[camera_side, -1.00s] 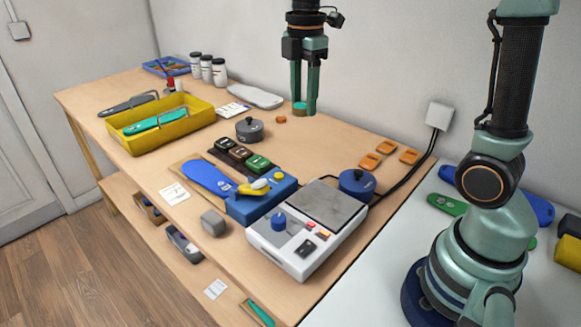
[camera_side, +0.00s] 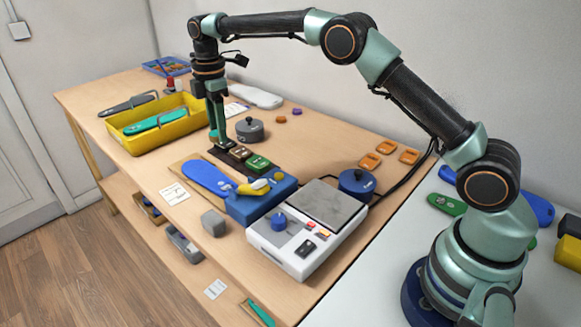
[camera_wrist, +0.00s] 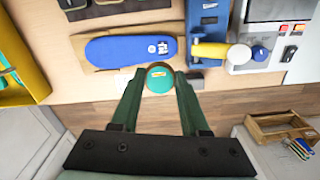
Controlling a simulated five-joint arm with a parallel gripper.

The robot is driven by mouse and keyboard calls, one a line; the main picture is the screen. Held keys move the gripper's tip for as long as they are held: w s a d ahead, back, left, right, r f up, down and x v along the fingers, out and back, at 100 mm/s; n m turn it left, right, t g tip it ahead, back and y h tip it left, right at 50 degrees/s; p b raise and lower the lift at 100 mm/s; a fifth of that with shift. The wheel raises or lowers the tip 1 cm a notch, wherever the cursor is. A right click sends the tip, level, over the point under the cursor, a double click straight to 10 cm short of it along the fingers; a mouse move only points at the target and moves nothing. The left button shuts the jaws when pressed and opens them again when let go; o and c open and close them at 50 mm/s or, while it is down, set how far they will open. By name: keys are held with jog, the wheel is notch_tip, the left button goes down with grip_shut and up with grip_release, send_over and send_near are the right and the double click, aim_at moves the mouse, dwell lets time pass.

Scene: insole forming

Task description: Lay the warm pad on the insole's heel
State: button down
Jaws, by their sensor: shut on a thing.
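The blue insole (camera_side: 207,177) lies flat on a tan sheet, its right end at the blue clamp fixture (camera_side: 247,206). In the wrist view the insole (camera_wrist: 125,50) lies just beyond my fingertips. The pad is hard to see in the side view.
The yellow tray (camera_side: 150,145) and dark sample strip (camera_side: 234,154) stand close to my gripper. A grey lidded pot (camera_side: 250,130) is right of it. The white heating unit (camera_side: 305,250) and blue pot (camera_side: 357,184) are further right.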

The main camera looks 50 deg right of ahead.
aim_at(226, 185)
jog(key=shift+w+a+f, duration=0.1)
jog(key=shift+f, duration=6.65)
jog(key=shift+f, duration=0.3)
grip_release()
notch_tip(226, 185, up, 8)
